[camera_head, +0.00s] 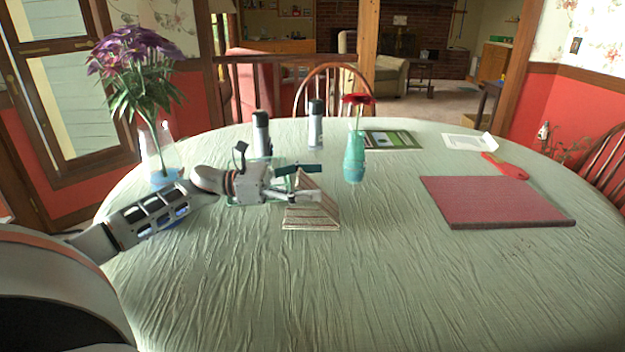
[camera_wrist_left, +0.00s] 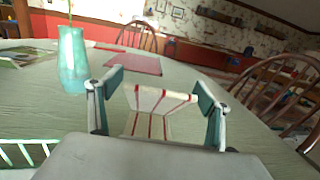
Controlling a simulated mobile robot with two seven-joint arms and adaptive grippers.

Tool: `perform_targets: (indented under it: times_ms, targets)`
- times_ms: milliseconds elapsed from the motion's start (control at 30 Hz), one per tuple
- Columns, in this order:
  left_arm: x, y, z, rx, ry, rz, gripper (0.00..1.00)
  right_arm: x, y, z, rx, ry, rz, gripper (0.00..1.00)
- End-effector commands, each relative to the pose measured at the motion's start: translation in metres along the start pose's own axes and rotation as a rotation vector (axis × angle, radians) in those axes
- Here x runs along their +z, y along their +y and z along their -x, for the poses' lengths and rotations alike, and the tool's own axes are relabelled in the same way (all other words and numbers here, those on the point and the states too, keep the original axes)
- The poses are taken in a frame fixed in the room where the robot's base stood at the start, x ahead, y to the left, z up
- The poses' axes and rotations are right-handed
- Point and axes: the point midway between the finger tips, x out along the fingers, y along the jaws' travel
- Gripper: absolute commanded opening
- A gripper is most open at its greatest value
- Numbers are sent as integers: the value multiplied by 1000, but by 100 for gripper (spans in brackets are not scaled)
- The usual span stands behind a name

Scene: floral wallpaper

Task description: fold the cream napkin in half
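The cream napkin (camera_head: 312,214) has red-brown stripes and lies on the table left of the middle. Part of it rises in a slanted, tent-like shape by my left gripper (camera_head: 311,181). In the left wrist view the napkin (camera_wrist_left: 151,126) shows between the two spread fingers of the left gripper (camera_wrist_left: 160,84), with a bend across it and its striped upper part toward the fingertips. The fingers stand wide apart, and I see no pinch on the cloth. The gripper hides part of the napkin in the head view. My right gripper is not in view.
A teal vase with a red flower (camera_head: 354,158) stands behind and right of the napkin. Two dark-topped cylinders (camera_head: 262,135) (camera_head: 315,126) stand behind. A glass vase of purple flowers (camera_head: 160,155) is left. A red board (camera_head: 495,202) lies right. The front table area is clear.

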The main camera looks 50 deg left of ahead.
Motion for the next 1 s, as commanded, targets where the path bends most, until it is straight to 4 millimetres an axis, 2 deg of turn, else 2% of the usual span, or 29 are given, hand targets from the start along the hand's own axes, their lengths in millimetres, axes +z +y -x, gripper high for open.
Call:
perform_targets:
  times_ms: [300,467,567,800,1000]
  targets:
    - [2,0,1,1,-2,-1,78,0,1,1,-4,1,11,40]
    - [1,1,12,2,-1,0,78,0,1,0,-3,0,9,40]
    - [0,0,26,2,0,1,78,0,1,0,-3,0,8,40]
    - [0,0,76,3,0,2,78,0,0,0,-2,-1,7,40]
    - [0,0,107,3,-1,1,78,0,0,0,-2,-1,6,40]
